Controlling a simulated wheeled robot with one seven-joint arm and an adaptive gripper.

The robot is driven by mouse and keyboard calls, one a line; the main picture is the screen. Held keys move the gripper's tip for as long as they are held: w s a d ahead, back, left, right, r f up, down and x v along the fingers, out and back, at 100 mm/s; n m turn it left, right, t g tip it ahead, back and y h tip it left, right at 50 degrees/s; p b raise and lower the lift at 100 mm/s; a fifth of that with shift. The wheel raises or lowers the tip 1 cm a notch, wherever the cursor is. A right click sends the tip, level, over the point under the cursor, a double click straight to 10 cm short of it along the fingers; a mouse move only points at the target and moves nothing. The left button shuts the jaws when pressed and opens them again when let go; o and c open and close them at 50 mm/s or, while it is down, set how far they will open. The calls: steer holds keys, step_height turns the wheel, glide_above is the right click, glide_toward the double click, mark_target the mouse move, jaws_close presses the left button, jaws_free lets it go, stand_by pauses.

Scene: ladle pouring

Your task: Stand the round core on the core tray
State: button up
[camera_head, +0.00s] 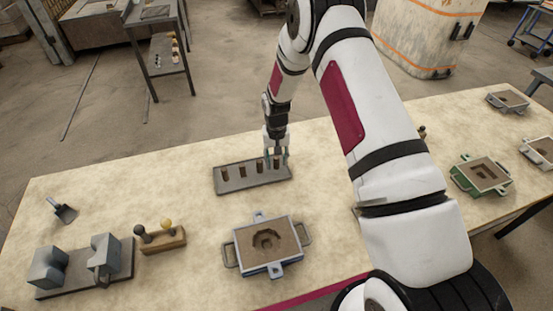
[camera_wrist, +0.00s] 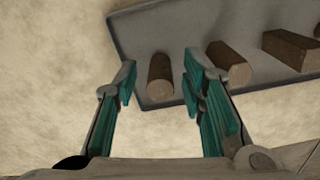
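The core tray (camera_head: 251,186) is a grey metal plate on the table with several brown cores standing in a row; part of it also shows in the wrist view (camera_wrist: 145,35). The round core (camera_wrist: 160,80) appears to be the endmost one, standing upright on the tray near its right end in the head view. My gripper (camera_head: 275,156) is over that end, pointing down. In the wrist view its teal-padded fingers (camera_wrist: 160,75) are open, one on each side of this core, with a gap at the left finger. Whether the right finger touches it is unclear.
A neighbouring core (camera_wrist: 228,66) stands close beside the right finger. A blue-grey mould box (camera_head: 267,262) with a round cavity sits in front of the tray. A green-edged mould box (camera_head: 482,176) is at right. A wooden block with knobbed tools (camera_head: 163,241) and grey blocks (camera_head: 103,258) are at left.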

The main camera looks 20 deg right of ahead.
step_height(320, 180, up, 13)
steer(key=b, duration=0.2)
step_height(320, 180, up, 10)
steer(key=t, duration=0.1)
glide_above(277, 157)
steer(key=s, duration=0.3)
steer(key=s+r+n+t, duration=0.1)
steer(key=s+r+t, duration=0.1)
steer(key=s+r, duration=0.8)
steer(key=s+r+n+t, duration=0.1)
steer(key=s+r, duration=0.3)
steer(key=s, duration=0.5)
steer(key=s+r+t, duration=0.1)
steer(key=s+r, duration=0.4)
steer(key=s, duration=0.5)
steer(key=shift+a+n+t, duration=0.15)
steer(key=shift+n+t, duration=0.15)
steer(key=shift+n, duration=0.1)
